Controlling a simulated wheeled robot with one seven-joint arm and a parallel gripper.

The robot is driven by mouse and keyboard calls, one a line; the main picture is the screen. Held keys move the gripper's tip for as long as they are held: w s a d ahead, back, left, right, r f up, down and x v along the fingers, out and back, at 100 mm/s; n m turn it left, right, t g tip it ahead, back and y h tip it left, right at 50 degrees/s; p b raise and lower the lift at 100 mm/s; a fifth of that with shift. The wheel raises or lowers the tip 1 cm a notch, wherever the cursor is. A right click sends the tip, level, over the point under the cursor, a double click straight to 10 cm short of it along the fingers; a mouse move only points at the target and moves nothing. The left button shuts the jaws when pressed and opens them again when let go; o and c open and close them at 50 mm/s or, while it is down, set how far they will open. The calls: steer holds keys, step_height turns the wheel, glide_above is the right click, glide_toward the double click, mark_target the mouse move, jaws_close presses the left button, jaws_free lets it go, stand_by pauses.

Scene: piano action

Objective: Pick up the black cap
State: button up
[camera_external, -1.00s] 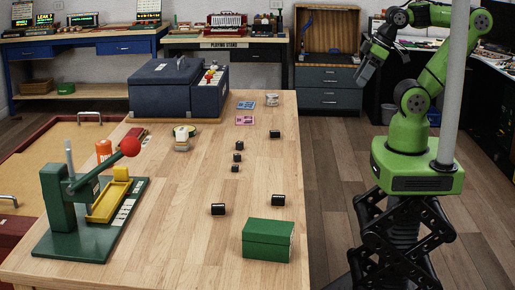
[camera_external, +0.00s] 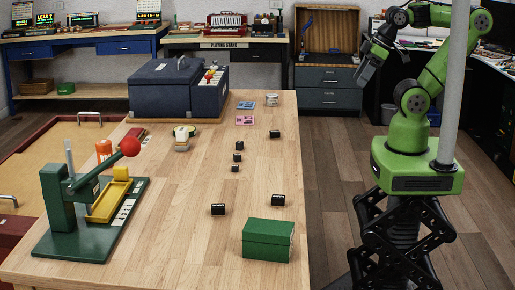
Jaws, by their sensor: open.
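Several small black caps stand on the wooden table, and I cannot tell which one is the black cap. One black piece (camera_external: 275,134) is near the table's right edge. Smaller black pieces stand in a short row at mid-table, at the back (camera_external: 239,146), middle (camera_external: 237,158) and front (camera_external: 235,169). Two larger black pieces with pale edges lie nearer the front, one on the left (camera_external: 218,210) and one on the right (camera_external: 278,200). My gripper (camera_external: 361,82) hangs open and empty, beyond the table's right side, well apart from all of them.
A green box (camera_external: 268,240) sits at the front right of the table (camera_external: 190,235). A green lever press (camera_external: 85,215) with a red knob stands at the left. A dark blue case (camera_external: 165,92) is at the back.

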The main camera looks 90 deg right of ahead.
steer(key=shift+o, duration=0.5)
steer(key=w+a+f+m+g+y+b, duration=0.35)
steer(key=w+f+m, duration=0.45)
steer(key=w, duration=0.6)
steer(key=m+y+b, duration=0.2)
steer(key=m+y, duration=0.8)
steer(key=m, duration=0.1)
glide_toward(279, 195)
steer(key=a+f+b, duration=0.1)
steer(key=w+a+f+g+b, duration=0.1)
steer(key=a+b, duration=0.1)
steer(key=b+x, duration=0.1)
steer(key=x, duration=0.5)
steer(key=shift+r+b, duration=0.15)
steer(key=shift+b, duration=0.2)
steer(key=shift+r, duration=0.1)
steer(key=c, duration=1.1)
